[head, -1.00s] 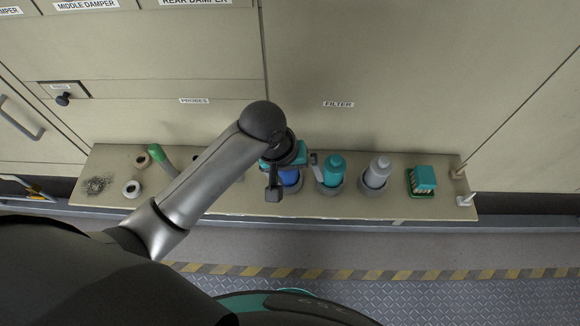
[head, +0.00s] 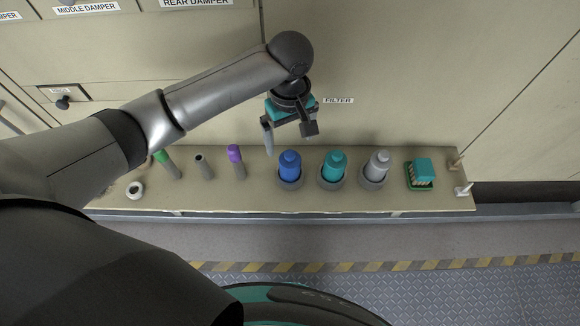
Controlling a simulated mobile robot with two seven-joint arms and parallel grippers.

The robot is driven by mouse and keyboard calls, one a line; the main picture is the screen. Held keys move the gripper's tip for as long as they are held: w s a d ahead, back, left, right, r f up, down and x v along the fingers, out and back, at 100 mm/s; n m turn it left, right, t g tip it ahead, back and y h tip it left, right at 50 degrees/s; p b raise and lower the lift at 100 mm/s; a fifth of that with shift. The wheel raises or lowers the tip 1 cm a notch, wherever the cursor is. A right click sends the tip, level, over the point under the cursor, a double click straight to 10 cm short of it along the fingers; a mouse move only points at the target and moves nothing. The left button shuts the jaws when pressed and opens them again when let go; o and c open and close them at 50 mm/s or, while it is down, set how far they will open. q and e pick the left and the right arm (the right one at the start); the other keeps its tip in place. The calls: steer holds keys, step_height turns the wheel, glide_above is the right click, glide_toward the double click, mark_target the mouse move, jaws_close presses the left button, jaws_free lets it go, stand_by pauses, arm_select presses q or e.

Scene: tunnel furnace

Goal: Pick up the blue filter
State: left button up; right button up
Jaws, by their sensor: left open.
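The blue filter (head: 289,165) stands upright in a grey round holder on the shelf, in the middle of the head view. My left gripper (head: 289,137) is open and empty. In the picture it shows just above the blue filter, its two fingers spread apart and pointing down toward the shelf. It appears clear of the filter; the exact height between them is hard to tell. The whole blue filter is in view. My right gripper is not in view.
On the shelf (head: 230,197), a teal filter (head: 334,165) and a grey filter (head: 377,164) stand right of the blue one. A teal brush block (head: 423,172) sits further right. Left are a purple-topped probe (head: 235,154), a grey probe (head: 203,167) and a green-topped one (head: 162,158).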

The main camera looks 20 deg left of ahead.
mark_target(290, 153)
arm_select(q)
step_height(290, 153, down, 9)
steer(key=shift+r+b, duration=0.1)
steer(key=shift+b, duration=0.35)
steer(key=shift+c, duration=0.2)
steer(key=shift+w, duration=0.1)
steer(key=c, duration=1.5)
step_height(290, 153, up, 20)
steer(key=p, duration=0.2)
steer(key=shift+p, duration=0.35)
steer(key=shift+r, duration=0.1)
